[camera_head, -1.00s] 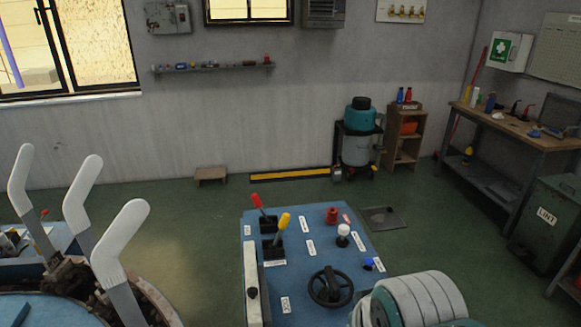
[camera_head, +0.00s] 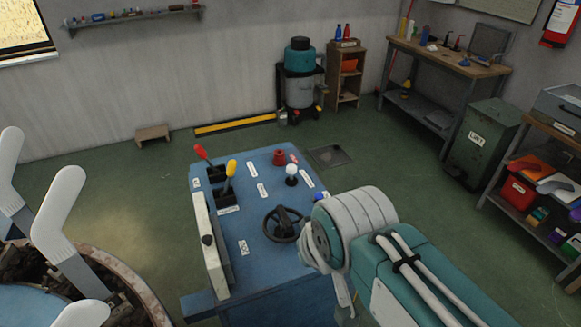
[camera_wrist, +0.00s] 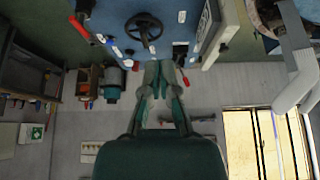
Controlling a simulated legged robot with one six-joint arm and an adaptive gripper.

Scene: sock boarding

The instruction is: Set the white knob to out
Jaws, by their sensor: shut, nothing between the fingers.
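The white knob (camera_head: 291,170) is a round ball on a short dark stem. It stands on the right half of the blue console (camera_head: 265,195), between white label strips too small to read. I cannot pick it out surely in the wrist view. My gripper (camera_wrist: 157,82) shows in the wrist view with its slim fingers shut and empty, apart from the console. In the head view my arm comes in from the lower right, and its joints hide my fingers. The knob is free of my arm there.
Near the knob are a red knob (camera_head: 280,157), a black handwheel (camera_head: 284,224), a red lever (camera_head: 202,152) and a yellow lever (camera_head: 231,169). White sock forms (camera_head: 60,215) stand at left.

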